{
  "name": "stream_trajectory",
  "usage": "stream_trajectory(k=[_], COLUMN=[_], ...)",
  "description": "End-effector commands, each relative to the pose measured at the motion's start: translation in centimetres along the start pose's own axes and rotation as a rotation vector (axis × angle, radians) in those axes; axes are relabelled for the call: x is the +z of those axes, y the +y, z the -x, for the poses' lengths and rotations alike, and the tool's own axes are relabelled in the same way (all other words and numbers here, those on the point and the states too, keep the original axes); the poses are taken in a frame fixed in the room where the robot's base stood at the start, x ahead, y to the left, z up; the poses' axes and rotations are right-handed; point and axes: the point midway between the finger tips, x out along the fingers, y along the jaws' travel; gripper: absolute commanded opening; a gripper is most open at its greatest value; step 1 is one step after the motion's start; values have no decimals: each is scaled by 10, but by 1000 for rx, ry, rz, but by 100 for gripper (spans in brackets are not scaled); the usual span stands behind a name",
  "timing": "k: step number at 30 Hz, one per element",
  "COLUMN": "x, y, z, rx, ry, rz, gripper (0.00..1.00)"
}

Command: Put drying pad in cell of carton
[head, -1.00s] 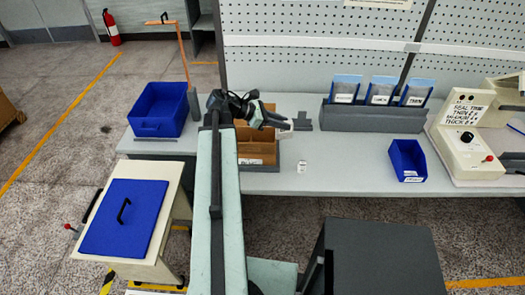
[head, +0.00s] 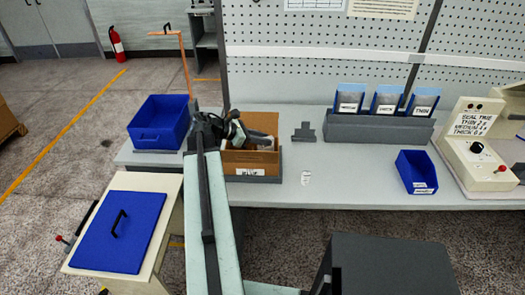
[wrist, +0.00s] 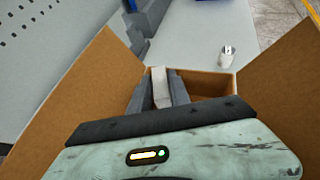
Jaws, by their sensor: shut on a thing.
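The brown cardboard carton (head: 238,168) stands open on the bench, with a white label on its front. In the wrist view its brown walls (wrist: 75,90) spread to both sides and a divided cell (wrist: 208,85) shows beyond my gripper. My gripper (head: 262,138) is over the carton's opening, its fingers pointing right and down. It is shut on a pale, narrow drying pad (wrist: 160,90), seen between the two grey fingers. The pad's lower end is hidden, so I cannot tell how deep it sits in a cell.
A small white labelled item (head: 306,178) lies right of the carton. A grey fixture (head: 304,132), a blue bin (head: 415,172), a rack of blue pouches (head: 378,128) and a sealing machine (head: 482,145) stand farther right. A blue crate (head: 160,122) is left.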

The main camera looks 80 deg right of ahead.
Motion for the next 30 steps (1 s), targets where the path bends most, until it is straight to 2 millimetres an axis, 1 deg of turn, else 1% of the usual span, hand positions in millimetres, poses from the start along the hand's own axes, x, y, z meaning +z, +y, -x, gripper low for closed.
stream_trajectory(k=[1,3,6,12,17,18,27,30], x=[-11,-23,-33,-29,-33,-32,-31,-26], y=[0,0,0,0,0,0,0,0], z=[-6,-12,-18,-16,-18,-17,-16,-11], rx=[0,0,0,0,1,1,1,2], ry=[0,0,0,0,0,0,0,0], rz=[0,0,0,0,0,0,1,1], gripper=[0,0,0,0,0,31,32,32])
